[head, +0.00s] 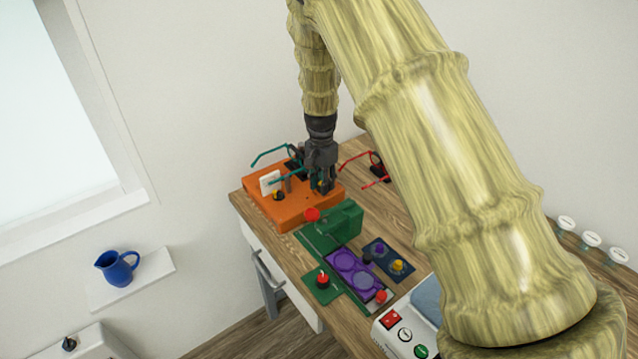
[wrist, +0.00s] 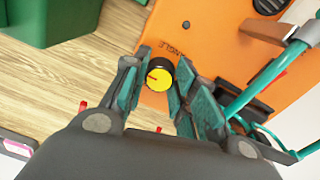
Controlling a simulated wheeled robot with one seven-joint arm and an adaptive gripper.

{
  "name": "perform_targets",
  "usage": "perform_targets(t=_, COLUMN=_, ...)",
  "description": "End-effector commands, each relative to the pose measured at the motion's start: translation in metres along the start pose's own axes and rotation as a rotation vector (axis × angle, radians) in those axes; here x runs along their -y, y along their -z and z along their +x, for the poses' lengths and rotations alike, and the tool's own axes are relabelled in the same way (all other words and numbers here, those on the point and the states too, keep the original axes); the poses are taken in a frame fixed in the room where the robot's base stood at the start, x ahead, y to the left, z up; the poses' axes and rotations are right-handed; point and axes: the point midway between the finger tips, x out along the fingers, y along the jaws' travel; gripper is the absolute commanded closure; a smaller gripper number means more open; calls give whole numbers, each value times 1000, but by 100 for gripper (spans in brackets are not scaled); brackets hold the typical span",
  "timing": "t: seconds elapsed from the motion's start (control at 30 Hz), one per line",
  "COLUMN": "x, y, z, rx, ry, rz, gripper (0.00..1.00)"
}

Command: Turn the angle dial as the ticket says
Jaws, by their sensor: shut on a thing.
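The angle dial (wrist: 159,74) is a round black knob with a yellow face and a dark pointer mark. It sits on the orange box (wrist: 215,40), beside the printed word "ANGLE". My gripper (wrist: 156,84) has one finger on each side of the dial and is shut on it. In the head view my gripper (head: 322,187) points down at the right part of the orange box (head: 295,212) and mostly hides the dial. A white card (head: 270,182), perhaps the ticket, stands at the box's left; its writing is too small to read.
Another black and yellow knob (head: 278,195) is on the box's front left. Teal glasses (head: 285,180) lie close to my gripper, and red glasses (head: 362,165) are to the right.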

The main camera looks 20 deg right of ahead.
Motion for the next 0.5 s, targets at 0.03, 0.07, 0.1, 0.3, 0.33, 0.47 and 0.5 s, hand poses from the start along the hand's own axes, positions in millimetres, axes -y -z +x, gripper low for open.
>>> perform_targets(t=0.03, x=-6, y=-2, z=6, rx=9, ry=-14, rz=2, gripper=67)
perform_targets(t=0.07, x=-6, y=-2, z=6, rx=9, ry=-14, rz=2, gripper=61)
perform_targets(t=0.1, x=-6, y=-2, z=6, rx=9, ry=-14, rz=1, gripper=54)
perform_targets(t=0.3, x=-2, y=-3, z=3, rx=4, ry=-7, rz=-2, gripper=50)
perform_targets(t=0.33, x=-1, y=-3, z=3, rx=4, ry=-7, rz=-3, gripper=50)
perform_targets(t=0.47, x=0, y=-3, z=0, rx=2, ry=-4, rz=-4, gripper=50)
perform_targets(t=0.5, x=1, y=-3, z=-2, rx=2, ry=-4, rz=-5, gripper=50)
